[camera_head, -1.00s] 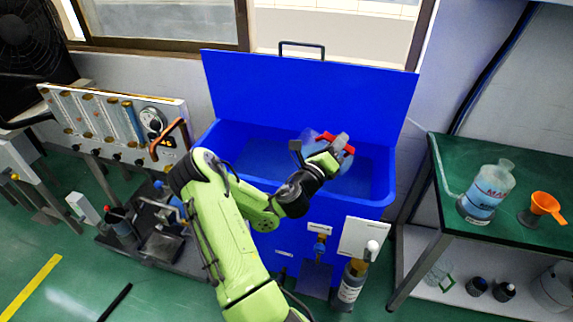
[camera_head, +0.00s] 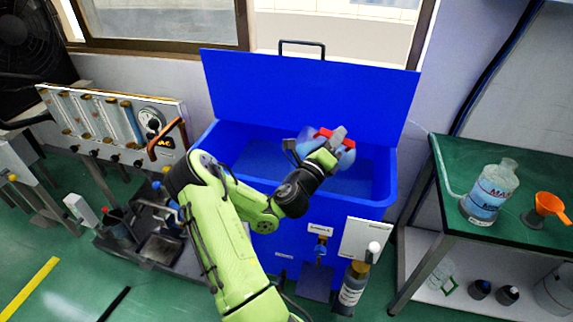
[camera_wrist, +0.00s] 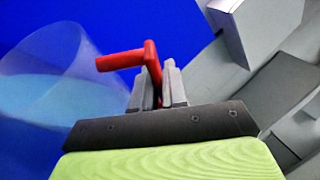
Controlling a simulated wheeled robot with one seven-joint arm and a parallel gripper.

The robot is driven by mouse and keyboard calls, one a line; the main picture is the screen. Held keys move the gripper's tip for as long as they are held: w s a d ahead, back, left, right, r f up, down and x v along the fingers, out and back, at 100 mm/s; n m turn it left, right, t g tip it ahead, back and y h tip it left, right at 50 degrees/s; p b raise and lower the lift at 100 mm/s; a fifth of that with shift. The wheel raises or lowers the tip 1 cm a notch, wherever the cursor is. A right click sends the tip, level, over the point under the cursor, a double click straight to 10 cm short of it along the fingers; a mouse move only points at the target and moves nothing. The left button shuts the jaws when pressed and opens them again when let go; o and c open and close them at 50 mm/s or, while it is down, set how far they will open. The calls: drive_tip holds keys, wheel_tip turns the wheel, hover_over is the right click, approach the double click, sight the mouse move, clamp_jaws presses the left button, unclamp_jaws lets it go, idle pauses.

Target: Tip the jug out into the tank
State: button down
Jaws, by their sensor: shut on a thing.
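The jug (camera_head: 346,158) is see-through with a red handle and holds pale blue liquid. My gripper (camera_head: 333,141) is shut on the red handle and holds the jug over the open blue tank (camera_head: 346,206). My gripper and wrist hide part of the jug in the head view. In the wrist view the jug (camera_wrist: 45,85) is at the left, its round mouth edge blurred, and the gripper fingers (camera_wrist: 158,88) pinch the handle. I cannot tell whether liquid is flowing out. The tank's inside is blue and its floor is partly hidden.
The tank's raised lid (camera_head: 310,95) stands behind the jug. A green-topped bench (camera_head: 500,165) at the right bears a labelled bottle (camera_head: 490,192) and an orange funnel (camera_head: 547,204). A panel with gauge tubes (camera_head: 108,122) stands at the left. A dark bottle (camera_head: 352,285) stands before the tank.

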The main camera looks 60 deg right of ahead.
drive_tip(key=shift+w+a+r+n+t+h+b, duration=0.3)
drive_tip(key=shift+w+r+n+h+b, duration=0.35)
drive_tip(key=shift+n+b, duration=0.3)
idle(1.2)
